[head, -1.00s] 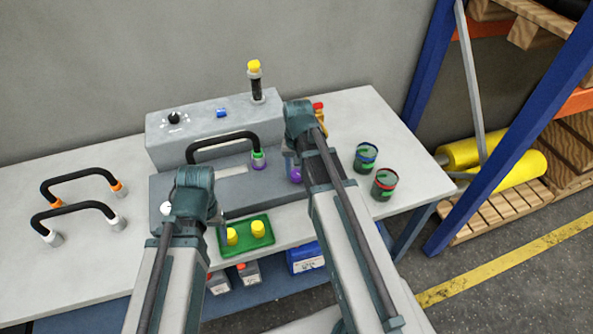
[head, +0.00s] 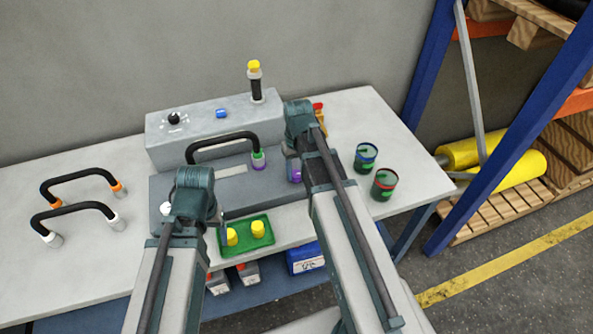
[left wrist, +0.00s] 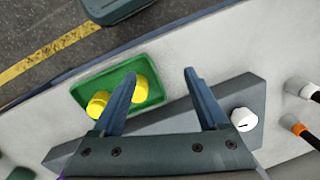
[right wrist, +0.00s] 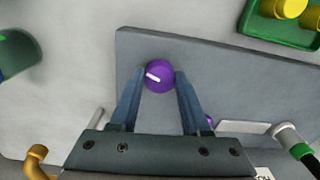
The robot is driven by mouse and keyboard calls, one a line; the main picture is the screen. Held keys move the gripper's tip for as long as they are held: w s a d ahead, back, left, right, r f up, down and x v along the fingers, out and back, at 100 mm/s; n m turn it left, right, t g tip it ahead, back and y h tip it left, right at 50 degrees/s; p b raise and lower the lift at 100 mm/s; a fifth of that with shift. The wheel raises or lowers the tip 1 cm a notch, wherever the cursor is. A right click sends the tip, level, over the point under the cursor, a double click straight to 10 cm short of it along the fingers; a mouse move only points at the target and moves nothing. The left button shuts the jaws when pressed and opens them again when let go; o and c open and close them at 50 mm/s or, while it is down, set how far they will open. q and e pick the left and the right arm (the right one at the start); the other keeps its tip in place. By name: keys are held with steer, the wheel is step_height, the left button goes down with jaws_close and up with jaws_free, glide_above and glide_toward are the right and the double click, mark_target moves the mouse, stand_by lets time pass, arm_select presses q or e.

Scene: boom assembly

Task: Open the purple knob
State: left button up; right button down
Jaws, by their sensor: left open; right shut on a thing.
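The purple knob (right wrist: 159,76) has a white pointer mark and sits on the grey panel near its edge. In the right wrist view my right gripper (right wrist: 157,78) has its two fingertips on either side of the knob, shut on it. In the head view the knob (head: 295,172) is partly hidden by my right arm. My left gripper (left wrist: 160,78) is open and empty in the left wrist view, its fingers apart above the table between the green tray and the white knob.
A green tray (left wrist: 152,96) with yellow caps lies in front of the grey box (head: 235,187). A white knob (left wrist: 244,119) sits on the box. Black hoses (head: 82,177) lie at left. Two cans (head: 384,184) stand at right.

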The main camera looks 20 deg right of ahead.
mark_target(297, 173)
steer(key=shift+n, duration=1.2)
steer(key=shift+c, duration=1.8)
jaws_free()
steer(key=shift+r, duration=0.1)
step_height(297, 173, up, 14)
steer(key=p, duration=1.3)
steer(key=shift+d+f+p, duration=0.15)
steer(key=shift+f+p, duration=0.05)
steer(key=shift+p, duration=0.2)
